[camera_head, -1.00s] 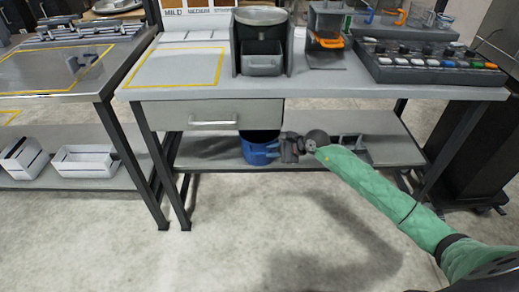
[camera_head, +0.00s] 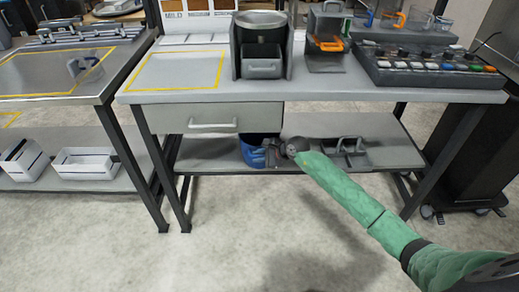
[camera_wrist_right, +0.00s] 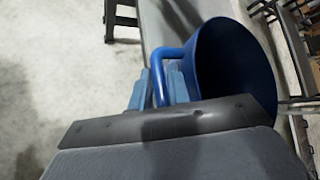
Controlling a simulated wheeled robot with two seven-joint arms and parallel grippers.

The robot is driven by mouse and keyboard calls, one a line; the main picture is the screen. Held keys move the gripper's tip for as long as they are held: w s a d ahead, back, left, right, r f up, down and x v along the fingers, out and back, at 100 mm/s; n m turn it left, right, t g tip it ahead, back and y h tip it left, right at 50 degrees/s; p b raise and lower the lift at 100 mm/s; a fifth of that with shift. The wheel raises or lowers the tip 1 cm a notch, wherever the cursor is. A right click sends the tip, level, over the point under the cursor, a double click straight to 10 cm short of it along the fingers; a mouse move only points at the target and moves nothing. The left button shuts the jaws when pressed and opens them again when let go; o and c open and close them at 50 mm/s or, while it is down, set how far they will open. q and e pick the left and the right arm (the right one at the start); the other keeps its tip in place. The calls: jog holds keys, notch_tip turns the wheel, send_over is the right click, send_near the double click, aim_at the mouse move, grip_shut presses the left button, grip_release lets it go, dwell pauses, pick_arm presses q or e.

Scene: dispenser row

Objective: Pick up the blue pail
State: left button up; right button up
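The blue pail (camera_head: 254,158) stands on the lower shelf of the middle bench, partly under the drawer. My right gripper (camera_head: 269,152) reaches in from the right and is at the pail's handle side, covering part of it. In the right wrist view the pail's open mouth (camera_wrist_right: 238,65) faces the camera. Its looped blue handle (camera_wrist_right: 157,88) lies between the two blue-grey fingers of my right gripper (camera_wrist_right: 159,86). The fingers sit close on both sides of it and look shut on it. The pail appears to rest on the shelf. My left gripper is not in view.
The drawer (camera_head: 205,118) and benchtop hang close above the pail. A grey tray with handles (camera_head: 346,158) is on the same shelf, right of the gripper. White bins (camera_head: 86,165) stand on the left bench's shelf. The floor in front is clear.

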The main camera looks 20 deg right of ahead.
grip_shut()
jog(key=shift+r, duration=0.1)
